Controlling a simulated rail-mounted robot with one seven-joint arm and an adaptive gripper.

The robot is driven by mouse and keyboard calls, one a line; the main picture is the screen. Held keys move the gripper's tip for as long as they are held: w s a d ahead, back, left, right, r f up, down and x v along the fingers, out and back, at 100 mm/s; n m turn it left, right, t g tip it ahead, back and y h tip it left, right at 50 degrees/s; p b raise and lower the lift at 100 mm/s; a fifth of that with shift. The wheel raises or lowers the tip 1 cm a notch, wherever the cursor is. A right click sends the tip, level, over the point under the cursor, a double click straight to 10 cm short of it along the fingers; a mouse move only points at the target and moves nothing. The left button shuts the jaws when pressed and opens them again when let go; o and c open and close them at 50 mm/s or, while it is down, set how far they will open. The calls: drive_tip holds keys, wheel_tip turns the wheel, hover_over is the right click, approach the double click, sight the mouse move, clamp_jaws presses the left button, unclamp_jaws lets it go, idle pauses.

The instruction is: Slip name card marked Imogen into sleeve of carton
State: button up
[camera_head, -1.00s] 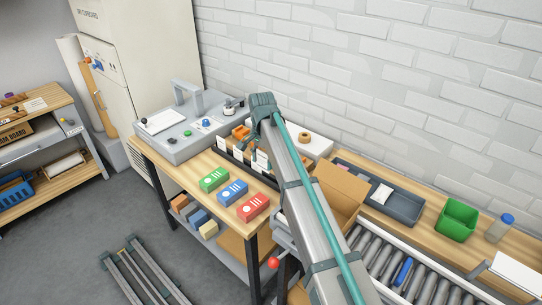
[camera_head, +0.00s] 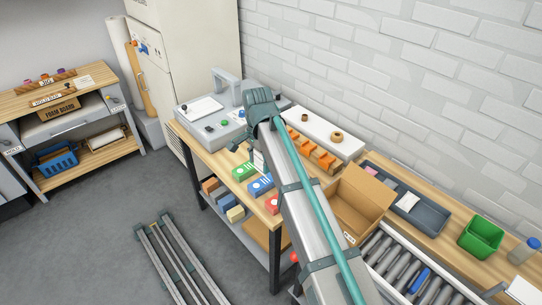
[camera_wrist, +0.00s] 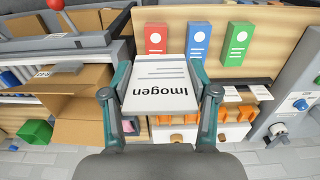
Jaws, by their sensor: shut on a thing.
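My gripper (camera_wrist: 160,78) is shut on a white name card (camera_wrist: 158,88); its printed word Imogen is upside down in the wrist view. In the head view the card (camera_head: 259,163) shows in part beside my arm, above the bench. The open brown carton (camera_head: 362,200) stands right of my arm, next to the roller conveyor, apart from the card. A small pale label or sleeve (camera_head: 349,239) is on its front; I cannot tell which. The carton (camera_wrist: 85,118) is at the left of the wrist view.
A grey tray (camera_head: 425,215) and green bin (camera_head: 481,237) are beyond the carton. My arm hides part of the bench.

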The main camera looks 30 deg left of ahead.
drive_tip(key=s+a+r+p, duration=0.2)
drive_tip(key=s+r, duration=0.3)
drive_tip(key=s, duration=0.5)
drive_tip(key=shift+s+a+r+p, duration=0.2)
drive_tip(key=shift+a+r+p, duration=0.15)
drive_tip(key=shift+a, duration=0.45)
